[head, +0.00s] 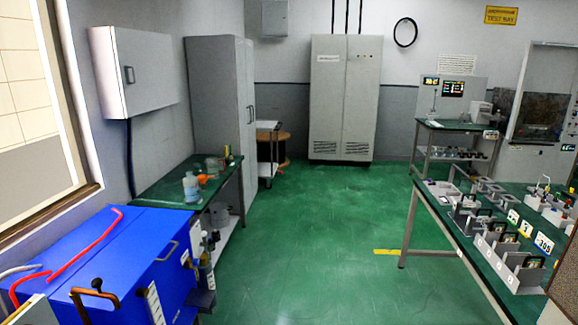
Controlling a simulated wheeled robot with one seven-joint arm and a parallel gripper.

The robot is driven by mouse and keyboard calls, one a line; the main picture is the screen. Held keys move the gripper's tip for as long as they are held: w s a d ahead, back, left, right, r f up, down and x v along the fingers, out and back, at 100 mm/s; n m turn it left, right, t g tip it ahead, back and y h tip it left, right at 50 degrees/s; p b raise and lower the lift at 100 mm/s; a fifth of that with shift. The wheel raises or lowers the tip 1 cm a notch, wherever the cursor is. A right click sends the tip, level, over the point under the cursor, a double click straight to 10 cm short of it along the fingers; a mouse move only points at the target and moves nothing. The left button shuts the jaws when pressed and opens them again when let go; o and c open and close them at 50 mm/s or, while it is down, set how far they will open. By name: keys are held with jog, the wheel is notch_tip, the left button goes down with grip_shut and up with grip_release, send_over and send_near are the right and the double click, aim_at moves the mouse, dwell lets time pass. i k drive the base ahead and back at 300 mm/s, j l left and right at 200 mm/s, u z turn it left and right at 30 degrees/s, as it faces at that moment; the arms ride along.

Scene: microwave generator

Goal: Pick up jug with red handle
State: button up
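A pale, translucent jug-like container (190,188) stands on the green-topped table (160,192) along the left wall. An orange-red part (206,179) shows just right of it; I cannot tell whether it is this container's handle or a separate thing. Another small, partly red container (212,166) stands behind it. A pale rounded vessel (219,212) sits on the shelf below, partly hidden by the table edge. My gripper is not in view.
A blue cabinet (115,255) with red tubes fills the lower left, in front of the table. A long green bench (455,235) with several grey fixtures stands at right. The green floor (310,240) between them is clear. Tall grey cabinets (345,95) stand at the back.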

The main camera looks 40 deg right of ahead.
aim_at(212, 163)
jog(key=z, duration=0.75)
jog(key=i+l+z, duration=0.4)
jog(key=i, duration=0.65)
jog(key=i+z, duration=0.4)
jog(key=i, duration=0.7)
jog(key=i+u, duration=0.2)
jog(key=i, duration=0.4)
jog(key=i+l+u, duration=0.1)
jog(key=i+u, duration=0.15)
jog(key=i, duration=0.35)
jog(key=i+l+u, duration=0.2)
jog(key=i, duration=0.4)
jog(key=i+j+u, duration=0.1)
jog(key=i+u, duration=0.15)
jog(key=u, duration=0.15)
jog(key=i+u, duration=0.25)
jog(key=u, duration=0.2)
jog(key=i+u, duration=0.25)
jog(key=u, duration=0.15)
jog(key=i+l+u, duration=0.2)
jog(key=u, duration=0.2)
jog(key=i+u, duration=0.3)
jog(key=i+l+u, duration=0.1)
jog(key=u, duration=0.2)
jog(key=i, duration=0.1)
